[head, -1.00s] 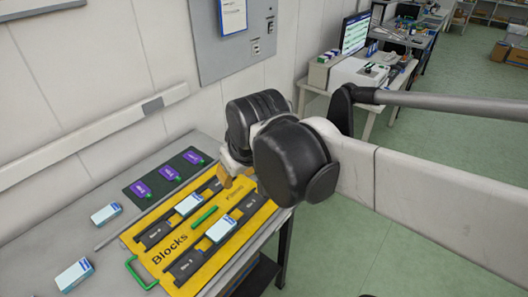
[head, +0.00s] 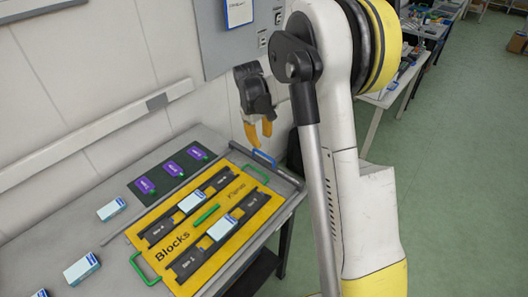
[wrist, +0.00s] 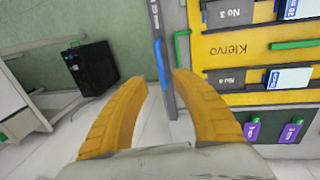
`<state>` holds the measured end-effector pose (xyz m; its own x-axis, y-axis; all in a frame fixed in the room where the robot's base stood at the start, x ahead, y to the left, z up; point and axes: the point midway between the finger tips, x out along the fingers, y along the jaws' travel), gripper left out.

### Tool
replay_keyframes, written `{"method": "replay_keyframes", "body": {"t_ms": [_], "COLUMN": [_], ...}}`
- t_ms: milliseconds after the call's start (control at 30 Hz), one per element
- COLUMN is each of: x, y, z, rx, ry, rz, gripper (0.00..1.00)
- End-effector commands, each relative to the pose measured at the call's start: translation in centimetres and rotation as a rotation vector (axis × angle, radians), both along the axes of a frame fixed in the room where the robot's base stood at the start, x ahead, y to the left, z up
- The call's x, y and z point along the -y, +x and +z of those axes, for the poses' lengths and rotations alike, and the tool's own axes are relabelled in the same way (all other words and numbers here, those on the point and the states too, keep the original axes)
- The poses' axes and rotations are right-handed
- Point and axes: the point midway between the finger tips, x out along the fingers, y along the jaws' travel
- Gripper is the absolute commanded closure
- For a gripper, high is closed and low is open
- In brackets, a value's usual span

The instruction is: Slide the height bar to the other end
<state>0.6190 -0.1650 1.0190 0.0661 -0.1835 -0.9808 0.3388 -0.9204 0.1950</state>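The height bar looks to be the grey crossbar (head: 285,177) with a blue handle (head: 264,158), lying across the far right "Klervo" end of the yellow board (head: 262,205). In the wrist view the crossbar (wrist: 171,95) runs vertically beside the board, and its blue handle (wrist: 160,62) appears between my fingertips. My gripper (head: 259,131) is open and empty, with orange fingers pointing down. In the head view it is above the handle and apart from it. The exact height gap is hard to judge.
The board has dark tracks with white-and-blue boxes (head: 221,228), and green handles (head: 256,174). Purple items (head: 172,168) lie on a dark mat behind it. Loose boxes (head: 82,269) lie on the table at left. The wall is close behind; open floor is at right.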

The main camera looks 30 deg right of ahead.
Motion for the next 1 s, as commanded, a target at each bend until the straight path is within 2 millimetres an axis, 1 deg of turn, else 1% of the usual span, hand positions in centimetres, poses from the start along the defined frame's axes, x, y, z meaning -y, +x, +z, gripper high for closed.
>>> {"method": "replay_keyframes", "body": {"t_ms": [33, 200, 300, 400, 567, 833, 867, 900, 933, 967, 1000], "x": [0.2, 0.9, 1.2, 1.4, 1.6, 1.6, 1.6, 1.6, 1.6, 1.6, 1.6], "y": [0.1, 0.3, 0.4, 0.5, 0.6, 0.6, 0.6, 0.6, 0.6, 0.6, 0.6], "z": [-1.2, -4.7, -6.4, -7.7, -8.7, -8.7, -8.7, -8.7, -8.7, -8.7, -8.7], "rx": [0.000, 0.001, 0.001, 0.001, 0.001, 0.001, 0.001, 0.001, 0.001, 0.001, 0.001], "ry": [0.000, 0.000, 0.000, 0.000, 0.000, 0.000, 0.000, 0.000, 0.000, 0.000, 0.000], "rz": [-0.001, -0.002, -0.002, -0.002, -0.001, -0.001, -0.001, -0.002, -0.001, -0.002, -0.002], "gripper": [0.68, 0.68, 0.68, 0.68, 0.68, 0.68, 0.72, 0.84, 0.93, 1.00, 1.00]}}
